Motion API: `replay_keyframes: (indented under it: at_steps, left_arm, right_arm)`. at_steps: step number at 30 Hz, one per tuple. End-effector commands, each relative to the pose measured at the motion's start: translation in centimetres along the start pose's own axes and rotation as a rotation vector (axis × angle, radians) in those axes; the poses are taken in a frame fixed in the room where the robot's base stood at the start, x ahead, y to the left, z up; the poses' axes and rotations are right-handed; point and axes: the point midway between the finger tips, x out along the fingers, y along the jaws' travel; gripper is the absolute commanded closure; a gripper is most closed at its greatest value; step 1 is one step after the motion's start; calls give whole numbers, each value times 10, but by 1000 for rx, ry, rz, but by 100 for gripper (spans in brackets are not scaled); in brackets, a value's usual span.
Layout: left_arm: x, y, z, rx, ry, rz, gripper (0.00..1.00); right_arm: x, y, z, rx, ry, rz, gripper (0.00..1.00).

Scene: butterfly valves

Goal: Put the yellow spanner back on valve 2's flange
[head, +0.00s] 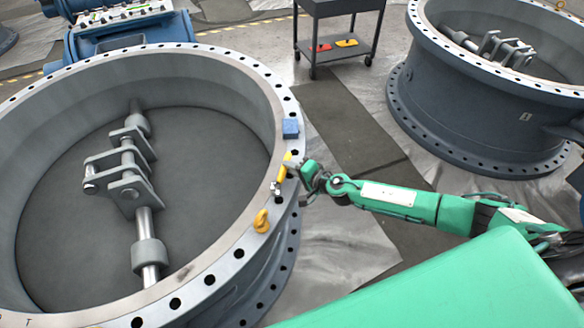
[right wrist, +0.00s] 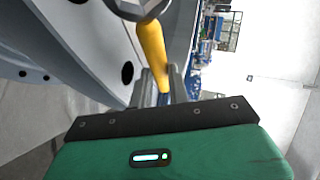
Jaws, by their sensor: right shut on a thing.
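The yellow spanner (head: 282,171) is in my right gripper (head: 295,166), over the right side of the near valve's flange (head: 236,254). Its grey metal end points toward the front. In the right wrist view the spanner's yellow handle (right wrist: 152,55) stands between the fingers (right wrist: 165,82), with the grey flange (right wrist: 85,35) close on the left. I cannot tell whether the spanner touches the flange. No number shows to tell which valve is valve 2. My left gripper is not in view.
A blue block (head: 290,128) and a yellow lifting eye (head: 261,221) sit on the same flange, on either side of the spanner. A second valve (head: 480,110) stands at the upper right. A dark cart (head: 340,48) with red and yellow items stands behind.

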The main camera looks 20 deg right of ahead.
Motion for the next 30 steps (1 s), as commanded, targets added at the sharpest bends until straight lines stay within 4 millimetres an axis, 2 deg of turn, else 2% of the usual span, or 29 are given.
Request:
replay_keyframes:
  at_steps: [12,13,16,17,30]
  left_arm:
    - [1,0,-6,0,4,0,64]
    - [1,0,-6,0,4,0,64]
    - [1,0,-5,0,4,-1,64]
    - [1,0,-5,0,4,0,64]
    - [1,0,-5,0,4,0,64]
  right_arm:
    - [2,4,1,0,0,-1,100]
    - [2,4,1,0,0,-1,78]
    - [2,4,1,0,0,-1,59]
    - [2,4,1,0,0,-1,57]
    - [-1,8,1,-1,-1,4,57]
